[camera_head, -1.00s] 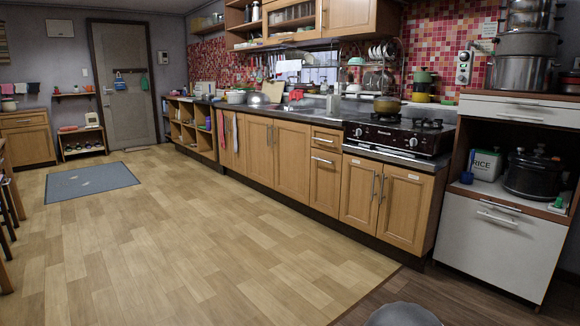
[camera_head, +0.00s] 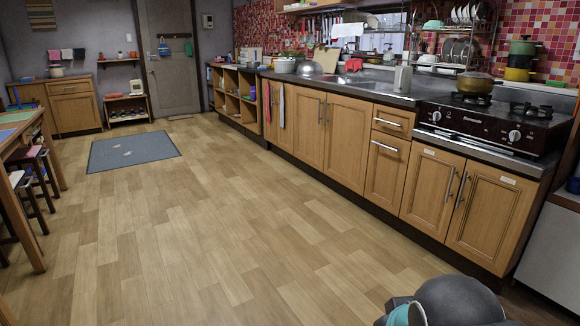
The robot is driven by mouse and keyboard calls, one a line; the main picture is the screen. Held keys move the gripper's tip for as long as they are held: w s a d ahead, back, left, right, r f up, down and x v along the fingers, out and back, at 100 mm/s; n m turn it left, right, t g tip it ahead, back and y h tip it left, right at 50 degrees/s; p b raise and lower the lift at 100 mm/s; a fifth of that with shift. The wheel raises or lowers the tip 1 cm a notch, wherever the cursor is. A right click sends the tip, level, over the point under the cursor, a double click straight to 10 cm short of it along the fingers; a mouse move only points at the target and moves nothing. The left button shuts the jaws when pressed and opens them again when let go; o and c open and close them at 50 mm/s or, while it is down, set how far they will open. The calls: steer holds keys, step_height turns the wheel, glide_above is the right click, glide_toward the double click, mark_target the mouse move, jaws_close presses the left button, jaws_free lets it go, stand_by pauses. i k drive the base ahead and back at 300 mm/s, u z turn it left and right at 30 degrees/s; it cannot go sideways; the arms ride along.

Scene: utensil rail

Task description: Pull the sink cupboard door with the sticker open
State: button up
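The sink cupboard has two shut wooden doors with upright bar handles near their shared edge: a left door (camera_head: 309,125) and a right door (camera_head: 346,142). They are below the steel counter with the sink (camera_head: 365,86). I cannot make out a sticker on either. Small pale labels show on the stove cupboard's left door (camera_head: 427,188) and right door (camera_head: 490,220), which are also shut. My gripper is not in view; only a dark rounded part of my arm with a teal piece shows at the bottom right, well apart from the doors.
A drawer unit (camera_head: 386,168) stands between the two cupboards. Pink and white towels hang left of the sink doors. A grey mat (camera_head: 132,151) lies at the left back, and a table with stools (camera_head: 32,165) stands at the left edge. The wooden floor (camera_head: 200,240) before the cupboards is clear.

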mark_target(349, 121)
steer(key=z, duration=0.1)
steer(key=i, duration=4.1)
steer(key=z, duration=0.1)
